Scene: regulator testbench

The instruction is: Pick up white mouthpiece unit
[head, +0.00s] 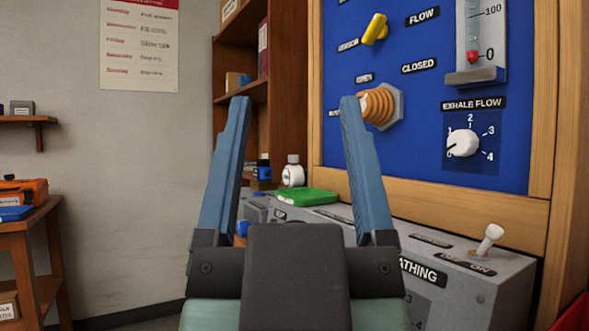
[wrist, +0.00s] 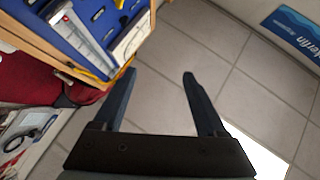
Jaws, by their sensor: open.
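A small white rounded unit (head: 292,174) with a grey top stands at the far end of the grey bench, behind a green book-like object. It looks like the white mouthpiece unit, but it is too small to be sure. It shows between my fingers, farther off. My gripper (head: 294,100) is open, with blue-grey fingers spread and nothing between them. In the wrist view my gripper (wrist: 159,73) is also open and empty, over grey floor tiles. I cannot make out the white unit there.
A blue panel (head: 420,150) with a yellow lever (head: 375,28), orange coiled fitting (head: 378,105) and dial (head: 462,143) rises at the right. The grey bench (head: 490,275) has a toggle switch. The green object (head: 308,197) lies before the white unit. Shelves (head: 240,60) stand behind.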

